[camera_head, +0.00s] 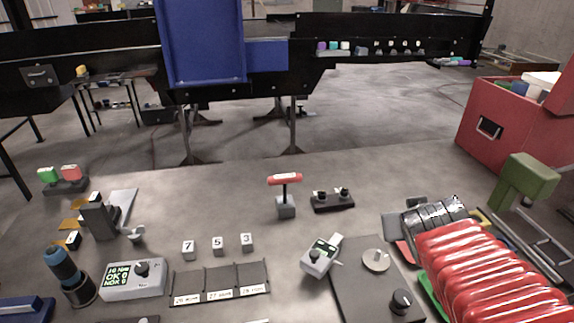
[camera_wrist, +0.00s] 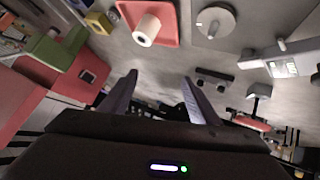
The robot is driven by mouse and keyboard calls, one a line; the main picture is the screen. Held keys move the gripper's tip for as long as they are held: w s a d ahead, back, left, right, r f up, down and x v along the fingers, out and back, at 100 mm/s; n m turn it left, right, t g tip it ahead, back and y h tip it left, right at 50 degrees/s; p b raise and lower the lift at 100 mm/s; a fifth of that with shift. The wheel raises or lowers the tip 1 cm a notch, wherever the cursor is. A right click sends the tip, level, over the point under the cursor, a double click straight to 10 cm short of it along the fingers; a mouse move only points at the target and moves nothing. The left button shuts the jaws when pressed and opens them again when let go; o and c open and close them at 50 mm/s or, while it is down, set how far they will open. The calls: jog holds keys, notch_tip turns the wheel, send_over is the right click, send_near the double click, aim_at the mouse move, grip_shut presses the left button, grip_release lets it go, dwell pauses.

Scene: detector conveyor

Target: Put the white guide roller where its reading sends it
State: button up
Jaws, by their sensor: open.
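The white guide roller (camera_wrist: 148,27) sits on a red tray (camera_wrist: 168,40) at the top of the wrist view. One round end of it faces my camera. My gripper (camera_wrist: 160,77) is open and empty, its two fingers apart and clear of the roller. In the head view my arm hides the roller, and only an edge of the red tray (camera_head: 404,252) shows. A small gauge with a lit screen (camera_head: 319,257) stands left of the tray; its text is too small to read. A three-slot rack (camera_head: 220,277) has labels beginning 26, 27 and 28.
A counter box (camera_head: 135,279) reads OK 0, NOK 0. Number cubes (camera_head: 218,246) 7, 5 and 3 stand behind the rack. A plate with a round disc (camera_head: 376,260), a red T-handle (camera_head: 285,180) and a green block (camera_head: 527,178) stand nearby. A red crate (camera_head: 487,128) is at the right.

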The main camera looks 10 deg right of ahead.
jog(key=s+a+g+y, duration=0.1)
jog(key=s+a, duration=0.2)
jog(key=a, duration=0.3)
jog(key=s+a+f+n+g+y, duration=0.1)
jog(key=s+a+y, duration=0.1)
jog(key=a, duration=0.4)
jog(key=s+a+f+n+g+y, duration=0.1)
jog(key=s+a+y, duration=0.1)
jog(key=s+a, duration=0.2)
jog(key=a, duration=0.3)
jog(key=shift+s, duration=0.4)
jog(key=shift+d, duration=0.1)
